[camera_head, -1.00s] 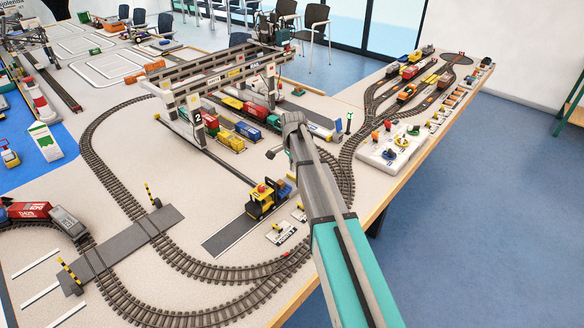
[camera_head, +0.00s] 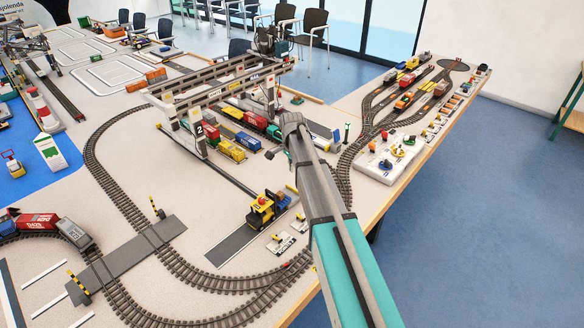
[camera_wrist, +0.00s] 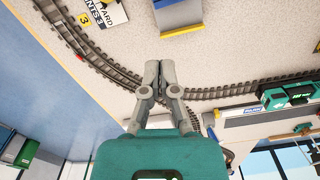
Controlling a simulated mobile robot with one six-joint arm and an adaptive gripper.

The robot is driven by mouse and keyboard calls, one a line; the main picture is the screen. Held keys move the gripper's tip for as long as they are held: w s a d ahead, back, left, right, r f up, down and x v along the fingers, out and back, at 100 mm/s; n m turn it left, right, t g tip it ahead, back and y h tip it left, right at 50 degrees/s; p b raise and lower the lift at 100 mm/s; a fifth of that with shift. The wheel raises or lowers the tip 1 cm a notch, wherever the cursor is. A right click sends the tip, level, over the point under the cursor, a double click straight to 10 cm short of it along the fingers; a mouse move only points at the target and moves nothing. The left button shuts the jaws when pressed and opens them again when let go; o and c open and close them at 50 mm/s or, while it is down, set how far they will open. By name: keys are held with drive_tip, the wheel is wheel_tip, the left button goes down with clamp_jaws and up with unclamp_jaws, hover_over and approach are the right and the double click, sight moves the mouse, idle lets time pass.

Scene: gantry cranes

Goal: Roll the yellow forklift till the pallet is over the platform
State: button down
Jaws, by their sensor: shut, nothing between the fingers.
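The yellow forklift (camera_head: 261,212) stands upright on a dark grey strip (camera_head: 232,242) on the table, in the middle of the head view. Blue parts show at its upper right side. The pallet and the platform are too small to tell apart there. My gripper (camera_head: 272,154) is up and slightly right of the forklift, apart from it, near the crane's front. In the wrist view my gripper (camera_wrist: 152,68) is shut, its fingertips together and empty over bare table and track. A blue and yellow piece (camera_wrist: 180,32) shows at the top edge; I cannot tell what it is.
A grey gantry crane (camera_head: 220,80) with colored train wagons under it stands behind the forklift. Curved track (camera_head: 125,205) loops around its left and front. Small white signs (camera_head: 280,243) lie just right of the strip. Bare table lies left of the forklift.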

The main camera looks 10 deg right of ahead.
drive_tip(key=shift+a, duration=0.1)
drive_tip(key=n+b, duration=0.3)
drive_tip(key=b, duration=0.2)
approach(261, 210)
drive_tip(key=s+a+f, duration=0.4)
drive_tip(key=a+f, duration=0.1)
drive_tip(key=a, duration=0.4)
drive_tip(key=shift+d+r, duration=0.15)
drive_tip(key=shift+r, duration=0.15)
drive_tip(key=shift+f, duration=0.15)
wheel_tip(261, 210, down, 10)
drive_tip(key=b, duration=1)
drive_tip(key=shift+w+d, duration=0.85)
drive_tip(key=shift+d, duration=0.15)
drive_tip(key=shift+w+d, duration=0.4)
drive_tip(key=shift+d, duration=0.2)
